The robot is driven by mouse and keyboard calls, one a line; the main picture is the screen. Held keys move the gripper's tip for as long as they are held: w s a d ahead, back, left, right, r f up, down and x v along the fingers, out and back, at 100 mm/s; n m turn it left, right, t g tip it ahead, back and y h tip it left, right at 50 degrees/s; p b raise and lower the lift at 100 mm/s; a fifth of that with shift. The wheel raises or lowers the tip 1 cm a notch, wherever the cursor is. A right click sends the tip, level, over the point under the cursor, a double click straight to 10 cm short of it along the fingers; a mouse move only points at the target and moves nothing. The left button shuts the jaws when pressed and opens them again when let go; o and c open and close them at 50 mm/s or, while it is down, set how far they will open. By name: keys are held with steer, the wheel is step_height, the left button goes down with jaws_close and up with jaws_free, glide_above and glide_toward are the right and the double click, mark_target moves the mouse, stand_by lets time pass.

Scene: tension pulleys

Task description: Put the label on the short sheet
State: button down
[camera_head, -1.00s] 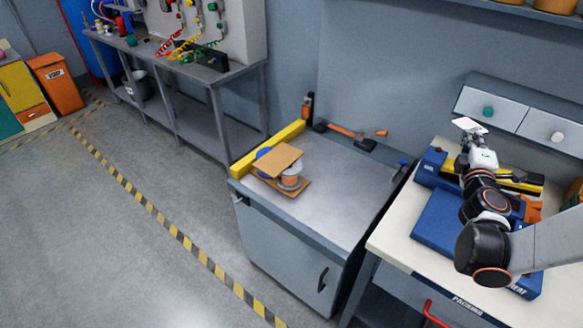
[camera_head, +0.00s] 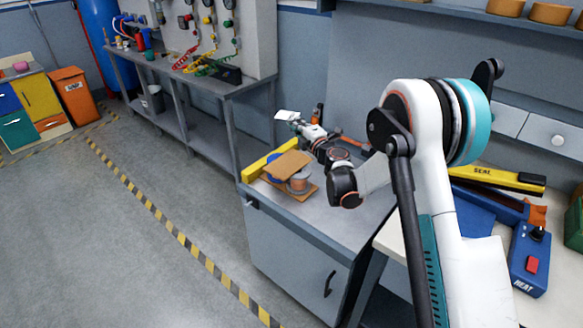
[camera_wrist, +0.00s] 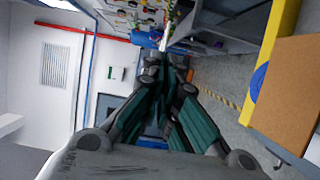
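My gripper (camera_head: 303,125) is shut on a small white label (camera_head: 287,115) and holds it in the air above the back of the grey cabinet. In the wrist view my gripper's fingers (camera_wrist: 165,62) come together, and the label shows as a thin pale strip (camera_wrist: 190,46) beyond them. A brown sheet (camera_head: 287,164) lies tilted on top of spools, below and left of my gripper; it also shows at the right of the wrist view (camera_wrist: 288,95). A second brown sheet (camera_head: 306,192) lies under the spools, mostly hidden. I cannot tell which is the short sheet.
A yellow bar (camera_head: 262,163) runs along the cabinet's left edge. A copper-coloured spool (camera_head: 299,184) stands between the sheets, with a blue disc (camera_wrist: 258,80) beside it. The blue heat sealer (camera_head: 528,260) is on the right-hand bench. The floor at left is open.

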mark_target(296, 174)
step_height(296, 174, down, 18)
steer(key=b, duration=0.6)
steer(key=shift+d+f, duration=0.1)
steer(key=shift+f, duration=0.15)
steer(key=shift+f, duration=0.35)
steer(key=shift+f, duration=0.25)
steer(key=c, duration=2.1)
jaws_free()
steer(key=shift+r, duration=0.1)
